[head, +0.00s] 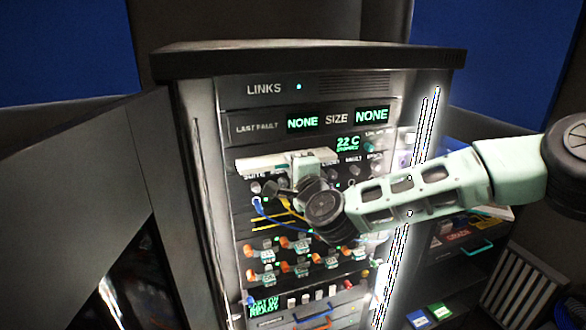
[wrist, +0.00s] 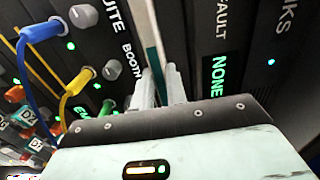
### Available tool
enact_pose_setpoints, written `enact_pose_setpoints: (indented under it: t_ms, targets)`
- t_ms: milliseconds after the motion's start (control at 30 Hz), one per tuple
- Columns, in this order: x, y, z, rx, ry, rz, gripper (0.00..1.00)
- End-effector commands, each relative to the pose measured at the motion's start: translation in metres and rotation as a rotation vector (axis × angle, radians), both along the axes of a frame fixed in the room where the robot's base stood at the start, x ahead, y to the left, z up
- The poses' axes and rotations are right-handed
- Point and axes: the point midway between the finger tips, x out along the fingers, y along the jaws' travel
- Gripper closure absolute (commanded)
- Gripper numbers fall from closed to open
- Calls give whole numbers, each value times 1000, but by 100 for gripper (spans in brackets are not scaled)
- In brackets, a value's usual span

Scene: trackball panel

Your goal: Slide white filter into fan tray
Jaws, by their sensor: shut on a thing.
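The white filter (head: 262,161) is a flat pale panel held level in front of the rack, just below the LAST FAULT display strip. My gripper (head: 310,170) is shut on it near its right part. In the wrist view my gripper (wrist: 160,85) has both fingers on the filter (wrist: 168,40), seen nearly edge-on as a white strip with a teal strip beside it. The fan tray is not clearly distinguishable; a dark band (head: 285,143) lies behind and above the filter. I cannot tell whether the filter's far edge is inside an opening.
Below the filter are knobs, blue (head: 259,207) and yellow (head: 292,205) cables, and rows of orange-marked plugs (head: 264,268). A bright vertical light strip (head: 392,270) runs down the rack's right side. An open panel (head: 110,160) stands at left; shelves (head: 465,250) are at right.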

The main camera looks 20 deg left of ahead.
Motion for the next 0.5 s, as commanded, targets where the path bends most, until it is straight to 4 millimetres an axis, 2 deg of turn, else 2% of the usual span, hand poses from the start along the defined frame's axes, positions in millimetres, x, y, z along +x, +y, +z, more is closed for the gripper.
enact_pose_setpoints:
  t_ms: [400,433,500]
  targets:
    - [8,6,0,1,-1,-1,100]
    - [8,5,1,1,-1,-1,80]
    - [8,5,1,1,-1,-1,61]
